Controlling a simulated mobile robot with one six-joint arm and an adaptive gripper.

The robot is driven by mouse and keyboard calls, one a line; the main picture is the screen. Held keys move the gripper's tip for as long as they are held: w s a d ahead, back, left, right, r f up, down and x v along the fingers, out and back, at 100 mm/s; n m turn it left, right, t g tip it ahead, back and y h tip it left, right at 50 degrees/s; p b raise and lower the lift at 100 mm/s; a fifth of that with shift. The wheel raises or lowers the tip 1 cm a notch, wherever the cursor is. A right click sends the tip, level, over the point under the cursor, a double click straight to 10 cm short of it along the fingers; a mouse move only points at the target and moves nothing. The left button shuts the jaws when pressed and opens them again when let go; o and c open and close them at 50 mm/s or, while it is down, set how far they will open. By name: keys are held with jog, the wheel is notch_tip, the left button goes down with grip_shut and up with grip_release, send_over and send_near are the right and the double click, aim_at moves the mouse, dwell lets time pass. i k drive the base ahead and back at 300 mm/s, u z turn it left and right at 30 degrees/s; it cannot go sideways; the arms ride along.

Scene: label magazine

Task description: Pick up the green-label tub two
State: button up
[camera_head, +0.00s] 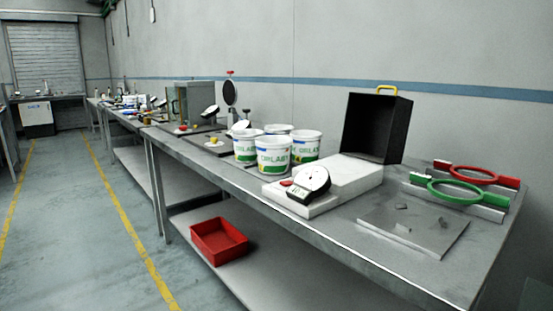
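Several white tubs with green-and-blue labels stand upright in a close cluster on the grey workbench (232,177). The front tub (273,157) shows its label most fully. One tub (246,148) stands to its left, one (306,146) to its right, and one (278,130) behind, mostly hidden. I cannot tell from the labels which one is tub two. My gripper is not in view.
Right of the tubs is a white device with a round dial (313,179). Behind it stands a black open box (374,127). A flat metal plate (430,235), a green ring tool (455,191) and a red ring tool (478,174) lie farther right. A red bin (219,240) sits on the lower shelf.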

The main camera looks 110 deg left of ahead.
aim_at(274, 151)
jog(key=z, duration=0.1)
jog(key=k, duration=0.2)
jog(key=u, duration=2.35)
jog(key=k, duration=0.15)
jog(key=u, duration=1.2)
jog(key=k, duration=0.65)
jog(key=z, duration=0.2)
jog(key=i, duration=0.6)
jog(key=z, duration=0.15)
